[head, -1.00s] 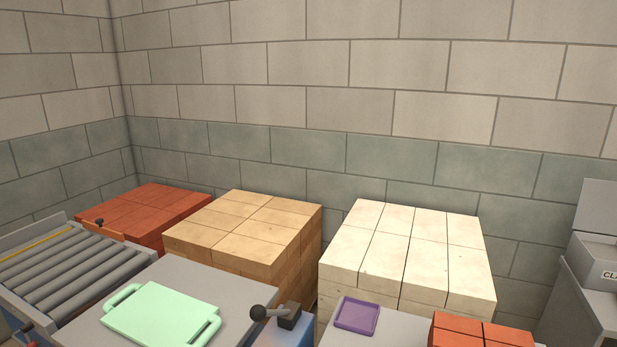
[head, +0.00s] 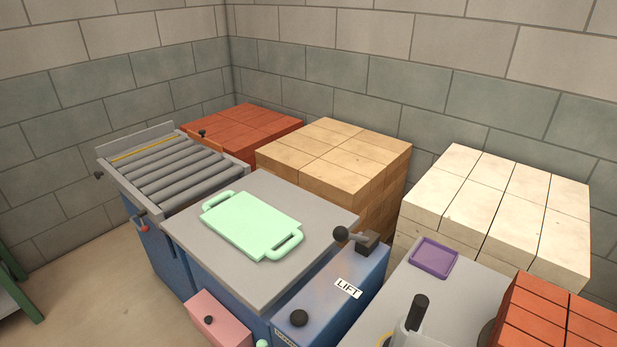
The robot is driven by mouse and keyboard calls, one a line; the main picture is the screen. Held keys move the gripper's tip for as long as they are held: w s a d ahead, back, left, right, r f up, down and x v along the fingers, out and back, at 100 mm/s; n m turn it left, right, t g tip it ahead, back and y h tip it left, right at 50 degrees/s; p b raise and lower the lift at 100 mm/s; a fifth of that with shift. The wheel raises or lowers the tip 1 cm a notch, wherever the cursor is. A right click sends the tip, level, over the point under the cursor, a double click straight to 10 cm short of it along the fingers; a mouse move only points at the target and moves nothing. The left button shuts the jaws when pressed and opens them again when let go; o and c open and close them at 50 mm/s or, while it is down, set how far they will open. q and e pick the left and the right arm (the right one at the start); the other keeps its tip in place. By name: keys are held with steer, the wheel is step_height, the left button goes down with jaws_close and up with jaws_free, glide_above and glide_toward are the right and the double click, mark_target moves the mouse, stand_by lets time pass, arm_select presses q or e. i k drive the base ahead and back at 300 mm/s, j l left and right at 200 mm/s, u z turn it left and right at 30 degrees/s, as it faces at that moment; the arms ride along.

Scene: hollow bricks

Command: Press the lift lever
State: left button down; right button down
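The lift lever (head: 355,238) has a black ball knob on a short arm and a dark bracket. It sits at the far end of a blue housing (head: 335,285) with a white LIFT label (head: 348,288). The lever arm points left, with the knob close to the edge of the grey table top (head: 290,285). Neither of my grippers shows in the head view.
A mint-green tray with handles (head: 252,225) lies on the grey top. A roller conveyor (head: 165,170) adjoins at the left. Red, tan (head: 335,155) and cream (head: 500,205) brick stacks stand behind. A purple tray (head: 434,257) lies on the grey surface at right. Floor is clear at lower left.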

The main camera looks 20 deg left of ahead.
mark_target(341, 234)
steer(key=k+l+u, duration=0.15)
steer(key=u, duration=0.35)
steer(key=k+u, duration=0.15)
steer(key=u, duration=0.35)
